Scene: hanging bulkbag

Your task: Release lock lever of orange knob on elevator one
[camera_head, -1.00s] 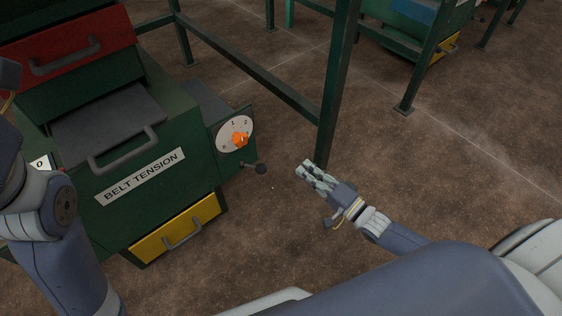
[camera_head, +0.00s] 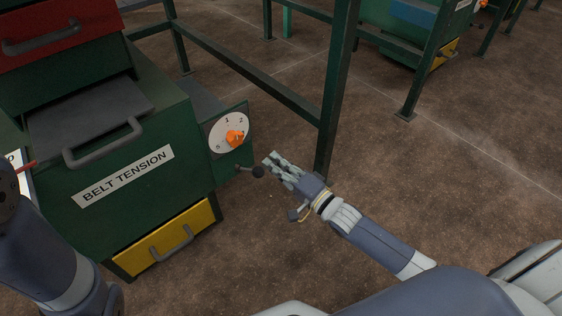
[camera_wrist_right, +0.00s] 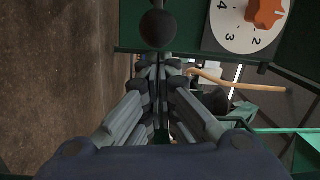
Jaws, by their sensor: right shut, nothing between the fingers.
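The orange knob (camera_head: 235,137) sits on a white numbered dial (camera_head: 222,126) on the side of the green machine. The knob also shows at the top right of the right wrist view (camera_wrist_right: 266,14). Below the dial, the lock lever with a black ball end (camera_head: 258,171) sticks out to the right. Its ball (camera_wrist_right: 159,29) is straight ahead of my fingers in the wrist view. My right gripper (camera_head: 269,161) is shut and empty, just right of the ball; I cannot tell whether it touches. My left arm (camera_head: 45,240) shows at the left edge, its gripper out of view.
The green machine labelled BELT TENSION (camera_head: 127,177) has a grey handled drawer and a yellow drawer (camera_head: 166,240) below. A green frame post (camera_head: 338,90) stands just behind my right gripper. The brown floor (camera_head: 470,180) to the right is open.

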